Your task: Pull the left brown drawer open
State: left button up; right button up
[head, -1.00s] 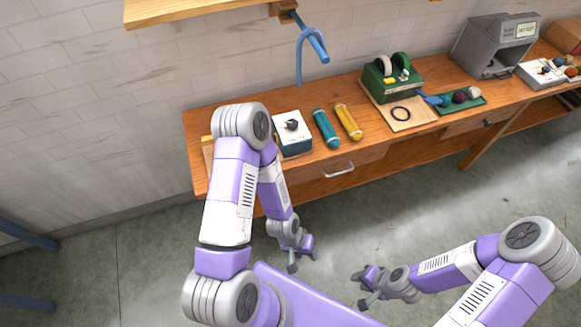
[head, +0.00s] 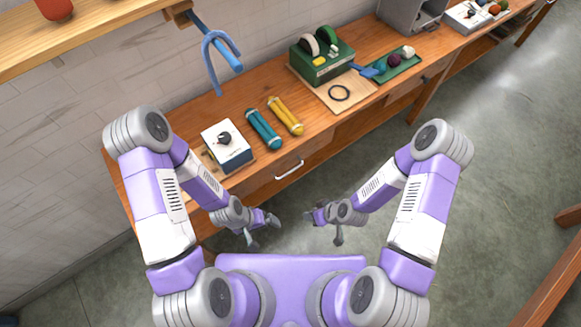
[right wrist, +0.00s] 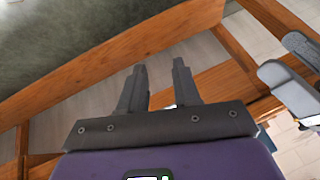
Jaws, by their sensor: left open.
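The left brown drawer (head: 260,186) is in the front of the wooden bench, with a pale bar handle (head: 289,170). Its front looks flush with the bench, so it appears shut. My left gripper (head: 264,232) is open and empty, below and slightly left of the handle in the head view, apart from it. My right gripper (head: 322,228) is below and right of the handle, also apart from it. In the right wrist view its two fingers (right wrist: 158,88) stand apart with nothing between them.
On the bench top (head: 210,105) are a white-topped box with a dark knob (head: 226,143), a teal skein (head: 263,129), a yellow skein (head: 286,116) and a green device (head: 322,60). A second drawer knob (head: 424,79) is further right. A shelf (head: 90,38) hangs upper left.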

jog(key=w+a+f+n+t+y+b, duration=0.1)
jog(key=w+a+f+n+t+y, duration=0.15)
jog(key=w+n, duration=0.4)
jog(key=n+t+y+b, duration=0.1)
jog(key=n+t+b, duration=0.1)
jog(key=n+t, duration=0.8)
send_near(291, 170)
jog(key=w+n+g, duration=0.3)
jog(key=x, duration=0.5)
jog(key=a+r+b+x, duration=0.1)
jog(key=x, duration=0.1)
jog(key=shift+a, duration=0.1)
jog(key=shift+c, duration=0.3)
grip_shut()
